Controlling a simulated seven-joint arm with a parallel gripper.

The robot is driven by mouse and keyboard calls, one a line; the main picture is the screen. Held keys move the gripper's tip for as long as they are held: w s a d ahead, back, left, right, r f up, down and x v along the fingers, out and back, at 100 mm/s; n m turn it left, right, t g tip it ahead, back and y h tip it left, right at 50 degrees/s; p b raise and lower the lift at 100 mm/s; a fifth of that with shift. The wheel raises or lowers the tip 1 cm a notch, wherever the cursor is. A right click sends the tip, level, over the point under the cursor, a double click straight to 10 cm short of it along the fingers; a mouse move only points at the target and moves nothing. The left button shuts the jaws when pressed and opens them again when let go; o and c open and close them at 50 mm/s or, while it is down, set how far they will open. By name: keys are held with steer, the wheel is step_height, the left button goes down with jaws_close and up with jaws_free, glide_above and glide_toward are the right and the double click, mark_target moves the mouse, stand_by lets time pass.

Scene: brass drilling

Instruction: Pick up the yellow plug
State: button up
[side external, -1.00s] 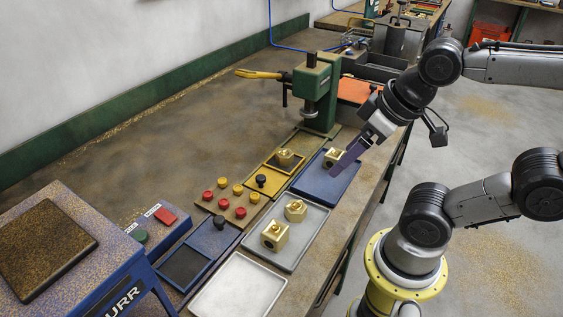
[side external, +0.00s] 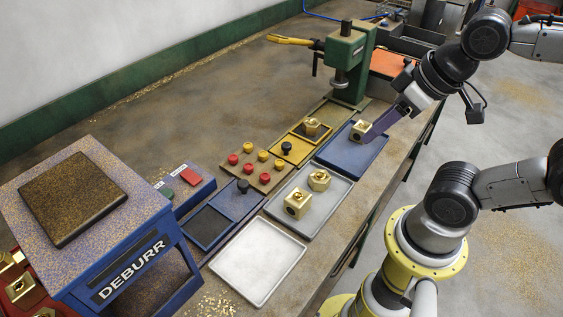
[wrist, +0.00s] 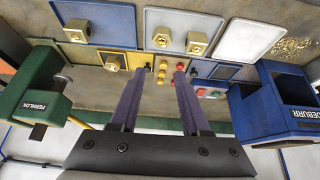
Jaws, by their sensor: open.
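Several yellow plugs sit in a brown rack with red plugs; one yellow plug (side external: 263,155) shows in the middle of its row in the side view. A red plug (side external: 249,167) stands in the row beside it. My gripper (side external: 369,138) is open, its purple fingers slanting down over the blue tray, close in the picture to a brass block (side external: 358,130); I cannot tell whether they touch. In the wrist view my gripper (wrist: 156,71) has its fingers apart with nothing held between them. The small plugs show near the fingertips there, but farther off.
A grey tray (side external: 333,202) holds two brass blocks, and a white tray (side external: 258,262) is empty. The green press (side external: 352,65) stands behind the rack. The blue DEBURR machine (side external: 135,265) stands at left. Black knobs flank the rack.

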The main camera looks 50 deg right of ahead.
steer(key=w+r+n, duration=0.4)
steer(key=w+n, duration=0.1)
steer(key=n, duration=0.3)
steer(key=n+g, duration=0.6)
steer(key=n, duration=0.1)
glide_above(279, 162)
steer(key=f, duration=1.6)
steer(key=shift+d, duration=0.3)
steer(key=shift+a+f, duration=0.15)
steer(key=shift+f, duration=1.45)
steer(key=shift+a+f, duration=0.1)
steer(key=shift+f, duration=1.45)
jaws_close()
steer(key=shift+r, duration=0.1)
